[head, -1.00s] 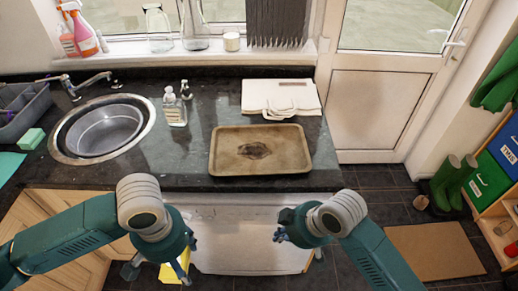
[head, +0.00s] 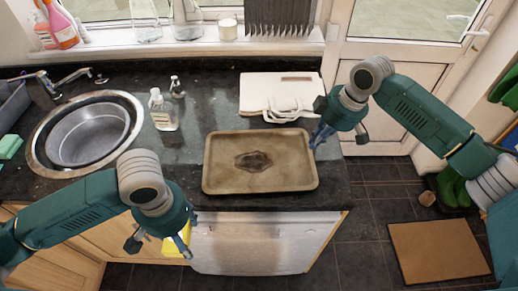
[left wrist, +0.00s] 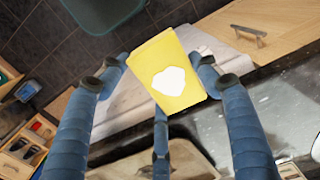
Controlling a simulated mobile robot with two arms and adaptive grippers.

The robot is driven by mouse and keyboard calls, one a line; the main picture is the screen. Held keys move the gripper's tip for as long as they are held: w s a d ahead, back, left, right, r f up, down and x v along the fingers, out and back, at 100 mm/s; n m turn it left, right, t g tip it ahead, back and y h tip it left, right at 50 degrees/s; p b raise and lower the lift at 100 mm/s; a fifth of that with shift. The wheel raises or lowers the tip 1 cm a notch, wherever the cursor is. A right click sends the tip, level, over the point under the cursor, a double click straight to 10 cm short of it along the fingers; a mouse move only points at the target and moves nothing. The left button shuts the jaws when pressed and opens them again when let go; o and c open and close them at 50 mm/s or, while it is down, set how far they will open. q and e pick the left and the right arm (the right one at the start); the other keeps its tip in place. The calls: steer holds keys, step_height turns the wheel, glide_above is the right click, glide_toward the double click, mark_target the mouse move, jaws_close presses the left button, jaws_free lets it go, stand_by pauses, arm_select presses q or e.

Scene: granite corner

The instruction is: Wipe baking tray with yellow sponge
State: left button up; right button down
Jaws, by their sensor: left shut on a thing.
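The baking tray (head: 225,178) lies flat on the dark counter in the head view, with a dark burnt stain in its middle. My left gripper (head: 168,245) is in front of the counter edge, below and left of the tray. It is shut on the yellow sponge (head: 178,241). In the left wrist view the sponge (left wrist: 168,55) sits between the blue fingers and shows a white patch. The tray's edge partly shows below it. My right gripper (head: 318,135) is at the tray's back right corner, by the counter's right end; its finger opening is unclear.
A round sink (head: 92,135) with a tap is at the left. A soap bottle (head: 162,112) and a smaller bottle stand behind the tray. A white board with a cloth (head: 280,92) lies at the back right. A green sponge (head: 10,147) is at far left.

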mark_target(309, 157)
arm_select(q)
steer(key=shift+w+f, duration=0.15)
steer(key=shift+w, duration=0.05)
arm_select(e)
steer(key=shift+w+d, duration=0.15)
steer(key=shift+w, duration=0.15)
arm_select(q)
steer(key=shift+s+f+b, duration=0.2)
steer(key=shift+f+b, duration=0.25)
steer(key=shift+b, duration=0.25)
arm_select(e)
steer(key=shift+s+f, duration=0.2)
steer(key=shift+f, duration=0.15)
arm_select(q)
step_height(309, 157, down, 4)
steer(key=b, duration=0.3)
steer(key=shift+s+r+b, duration=0.1)
steer(key=shift+b, duration=0.3)
arm_select(e)
step_height(309, 157, down, 3)
steer(key=shift+f, duration=0.15)
steer(key=shift+f+b, duration=0.3)
steer(key=shift+b, duration=0.05)
arm_select(q)
steer(key=shift+f, duration=0.35)
steer(key=shift+r, duration=0.1)
arm_select(e)
steer(key=shift+s+r, duration=0.15)
steer(key=shift+f, duration=0.6)
steer(key=shift+r, duration=0.1)
